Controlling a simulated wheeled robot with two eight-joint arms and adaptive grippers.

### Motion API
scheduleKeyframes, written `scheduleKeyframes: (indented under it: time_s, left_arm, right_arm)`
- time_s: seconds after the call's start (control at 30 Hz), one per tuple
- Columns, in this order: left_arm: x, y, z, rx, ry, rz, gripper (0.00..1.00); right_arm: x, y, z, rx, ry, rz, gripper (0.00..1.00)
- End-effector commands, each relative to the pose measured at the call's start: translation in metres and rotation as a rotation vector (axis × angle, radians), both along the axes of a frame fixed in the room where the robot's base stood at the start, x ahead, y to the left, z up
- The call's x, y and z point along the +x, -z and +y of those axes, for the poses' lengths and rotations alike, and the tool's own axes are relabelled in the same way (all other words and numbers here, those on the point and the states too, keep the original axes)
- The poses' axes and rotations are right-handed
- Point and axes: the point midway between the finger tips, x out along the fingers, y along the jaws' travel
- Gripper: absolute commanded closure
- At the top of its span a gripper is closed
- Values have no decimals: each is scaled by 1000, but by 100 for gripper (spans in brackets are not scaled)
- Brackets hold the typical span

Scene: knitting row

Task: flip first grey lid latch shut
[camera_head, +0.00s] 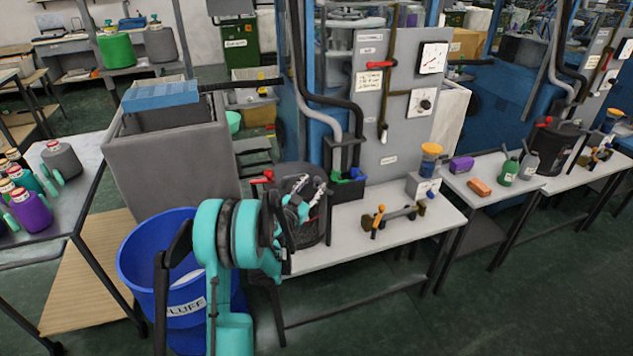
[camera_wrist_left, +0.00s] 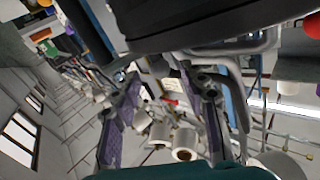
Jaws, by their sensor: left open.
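My left gripper (camera_head: 307,197) is at the end of the teal arm, in front of a dark round pot (camera_head: 309,232) on the nearest white bench, and hides part of it. Its silver-dark fingers stand apart with nothing seen between them. In the left wrist view the gripper (camera_wrist_left: 165,112) shows two spread fingers with purple inner pads. A red handle (camera_head: 262,177) is beside the pot's upper left. I cannot make out a grey lid latch; it may be hidden by the gripper or too small. Contact with the pot cannot be told. My right gripper is not in view.
A blue bin (camera_head: 150,248) and a grey box (camera_head: 170,160) stand left of the pot. A grey gauge panel (camera_head: 388,110) rises behind the bench (camera_head: 345,254). A clamp-like tool (camera_head: 378,222) lies to the right. A similar dark pot (camera_head: 553,148) stands farther right.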

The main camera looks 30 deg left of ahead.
Motion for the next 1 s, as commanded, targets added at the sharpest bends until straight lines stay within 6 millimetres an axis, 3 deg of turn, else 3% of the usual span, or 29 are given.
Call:
scheduleKeyframes:
  time_s: [0.2,0.4,1.0]
  left_arm:
    - [-49,0,-4,0,-2,0,56]
    - [-75,0,-6,0,-1,0,56]
    - [-80,0,-7,0,0,0,56]
  right_arm:
    - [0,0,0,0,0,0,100]
    - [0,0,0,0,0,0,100]
    - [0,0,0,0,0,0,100]
